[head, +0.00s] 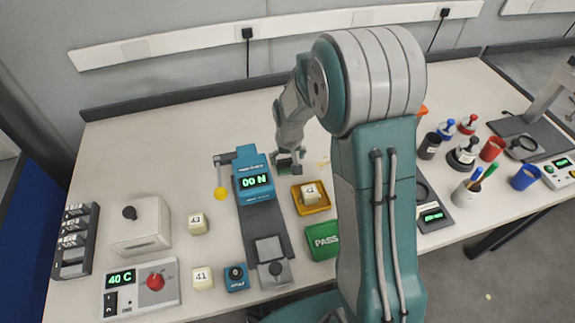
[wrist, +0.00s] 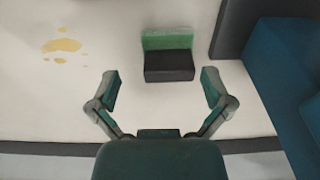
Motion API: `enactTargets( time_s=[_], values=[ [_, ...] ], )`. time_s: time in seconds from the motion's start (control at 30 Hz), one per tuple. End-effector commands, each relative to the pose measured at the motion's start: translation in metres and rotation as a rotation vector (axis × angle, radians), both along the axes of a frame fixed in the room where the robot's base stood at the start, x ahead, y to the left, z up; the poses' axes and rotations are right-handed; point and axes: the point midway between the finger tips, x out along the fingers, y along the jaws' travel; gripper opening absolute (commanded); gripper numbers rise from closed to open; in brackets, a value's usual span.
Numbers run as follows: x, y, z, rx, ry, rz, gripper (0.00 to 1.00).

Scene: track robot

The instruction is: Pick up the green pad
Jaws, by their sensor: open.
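In the wrist view the green pad (wrist: 167,41) lies on the pale bench, with a dark block-like part (wrist: 169,66) along its near side. My gripper (wrist: 160,77) is open, its two fingers spread to the left and right of the pad's near end, with clear gaps on both sides. Nothing is between the fingers in their grip. In the head view my gripper (head: 287,166) hangs over the bench just right of the blue force device (head: 252,178). There it covers the pad's area, and I cannot clearly separate the pad from the fingers.
A yellow spill (wrist: 62,46) lies left of the pad. The blue device's body (wrist: 285,60) stands close on the right in the wrist view. A yellow tray (head: 298,203) with a labelled cube and a green PASS tray (head: 322,241) sit nearer the bench front.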

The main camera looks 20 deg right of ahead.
Motion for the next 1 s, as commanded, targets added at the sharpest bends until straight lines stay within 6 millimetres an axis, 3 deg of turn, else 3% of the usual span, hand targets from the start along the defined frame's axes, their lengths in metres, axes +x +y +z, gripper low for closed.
enactTargets(
  time_s=[0.1, 0.33, 0.5, 0.53, 0.87, 1.0],
  values=[
    [0.001, 0.002, -0.009, -0.001, 0.0, 0.001, 1.0],
    [0.001, 0.0, -0.01, 0.0, -0.001, 0.001, 1.0],
    [0.001, -0.001, -0.01, 0.002, -0.001, 0.001, 0.24],
    [0.001, -0.001, -0.01, 0.002, -0.001, 0.001, 0.16],
    [0.0, 0.0, -0.011, 0.0, 0.003, 0.001, 0.15],
    [0.002, 0.001, 0.002, 0.0, -0.002, 0.001, 0.15]
  ],
)
